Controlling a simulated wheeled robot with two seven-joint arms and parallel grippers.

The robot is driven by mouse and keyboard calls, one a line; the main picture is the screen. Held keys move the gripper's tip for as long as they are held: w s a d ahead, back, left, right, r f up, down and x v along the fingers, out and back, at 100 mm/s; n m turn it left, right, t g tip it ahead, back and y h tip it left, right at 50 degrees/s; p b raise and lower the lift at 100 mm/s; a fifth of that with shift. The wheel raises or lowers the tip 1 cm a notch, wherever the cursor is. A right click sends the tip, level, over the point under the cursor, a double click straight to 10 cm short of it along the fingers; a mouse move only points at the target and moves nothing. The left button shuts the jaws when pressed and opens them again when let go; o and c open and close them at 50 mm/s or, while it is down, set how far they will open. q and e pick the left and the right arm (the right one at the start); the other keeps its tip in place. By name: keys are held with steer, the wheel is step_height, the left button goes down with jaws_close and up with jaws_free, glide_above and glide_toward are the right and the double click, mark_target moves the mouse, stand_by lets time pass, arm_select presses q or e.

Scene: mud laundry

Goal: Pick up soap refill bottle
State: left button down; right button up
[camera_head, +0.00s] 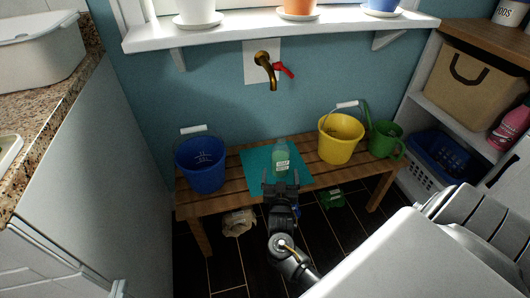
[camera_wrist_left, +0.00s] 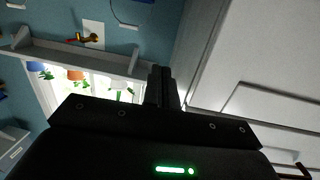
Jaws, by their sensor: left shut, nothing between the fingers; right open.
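The soap refill bottle (camera_head: 281,158) is pale green with a white label and stands upright on a teal mat (camera_head: 252,162) on the wooden bench. My right gripper (camera_head: 282,187) is open, just in front of the bottle's lower part, with its fingertips spread to either side. The bottle's base is partly hidden, and I cannot tell whether the fingers touch it. My left gripper (camera_wrist_left: 162,86) is shut and empty in the left wrist view, away from the bottle near the white cabinet front.
A blue bucket (camera_head: 201,162) stands left on the bench (camera_head: 225,200). A yellow bucket (camera_head: 340,138) and green watering can (camera_head: 385,139) stand right. A brass tap (camera_head: 265,66) is on the wall above, below the window sill (camera_head: 280,31). A white cabinet (camera_head: 105,165) bounds the left.

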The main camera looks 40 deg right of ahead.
mark_target(280, 161)
steer(key=b+x, duration=0.1)
steer(key=x, duration=0.3)
steer(key=shift+x, duration=0.8)
steer(key=b+x, duration=0.1)
steer(key=x, duration=0.3)
steer(key=shift+w+d+r, duration=0.1)
steer(key=shift+d+r, duration=0.05)
steer(key=shift+d, duration=0.05)
steer(key=shift+w+d, duration=0.15)
arm_select(q)
step_height(280, 161, up, 7)
steer(key=s+d+m+t+h, duration=0.1)
steer(key=d+t+h, duration=0.1)
steer(key=t+h, duration=0.2)
steer(key=shift+s, duration=0.15)
arm_select(e)
steer(key=shift+r, duration=0.1)
steer(key=c, duration=1.3)
